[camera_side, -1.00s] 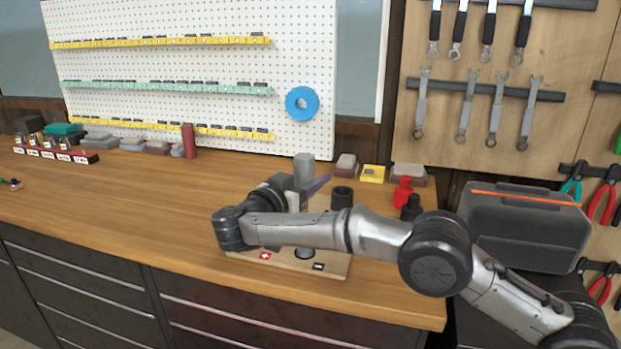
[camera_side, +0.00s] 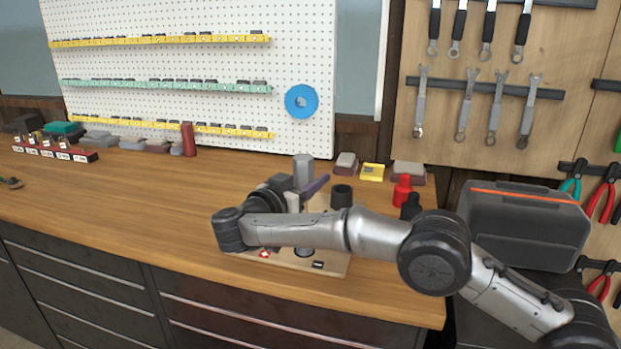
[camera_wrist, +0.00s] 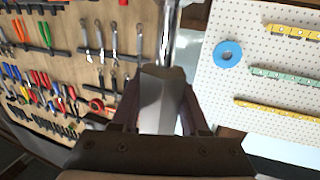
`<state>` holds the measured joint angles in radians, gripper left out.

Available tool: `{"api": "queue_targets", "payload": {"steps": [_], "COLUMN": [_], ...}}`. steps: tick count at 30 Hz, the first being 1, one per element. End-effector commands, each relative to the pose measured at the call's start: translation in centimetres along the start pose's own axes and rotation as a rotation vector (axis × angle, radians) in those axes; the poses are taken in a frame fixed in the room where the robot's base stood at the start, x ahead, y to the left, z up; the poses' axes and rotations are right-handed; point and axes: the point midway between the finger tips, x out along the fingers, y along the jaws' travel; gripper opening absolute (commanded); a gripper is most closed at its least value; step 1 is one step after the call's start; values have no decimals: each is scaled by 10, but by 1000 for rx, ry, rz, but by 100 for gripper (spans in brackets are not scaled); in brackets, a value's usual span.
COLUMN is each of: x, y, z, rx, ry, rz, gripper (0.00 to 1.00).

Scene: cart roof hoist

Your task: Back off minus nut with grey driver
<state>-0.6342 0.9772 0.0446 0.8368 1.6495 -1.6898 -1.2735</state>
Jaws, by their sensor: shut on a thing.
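The grey driver (camera_side: 303,170) stands with its thick grey faceted end up, above the board. My gripper (camera_side: 304,190) reaches it from the left and is shut on it; one purple finger shows. In the wrist view my gripper (camera_wrist: 158,112) has a finger on each side of the grey driver (camera_wrist: 157,100), and a shiny round part extends beyond it. The light wooden board (camera_side: 335,266) carries a red mark with a white cross (camera_side: 264,253) and a black minus mark (camera_side: 318,264). A dark round part shows beside the minus mark. My forearm hides much of the board, and I cannot see the driver's lower end meet a nut.
A black socket (camera_side: 342,196) stands behind my forearm. A red piece (camera_side: 402,189) and a black piece (camera_side: 411,207) stand to its right. A grey toolbox (camera_side: 525,225) is at the far right. The bench left of my arm is largely clear.

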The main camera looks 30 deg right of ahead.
Motion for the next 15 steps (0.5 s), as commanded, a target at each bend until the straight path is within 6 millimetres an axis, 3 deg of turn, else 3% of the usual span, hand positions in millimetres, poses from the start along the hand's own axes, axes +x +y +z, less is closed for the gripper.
{"api": "queue_targets", "payload": {"steps": [15], "x": [1], "y": [0], "z": [13], "rx": [1], "ry": [1], "rz": [0], "gripper": [0]}}
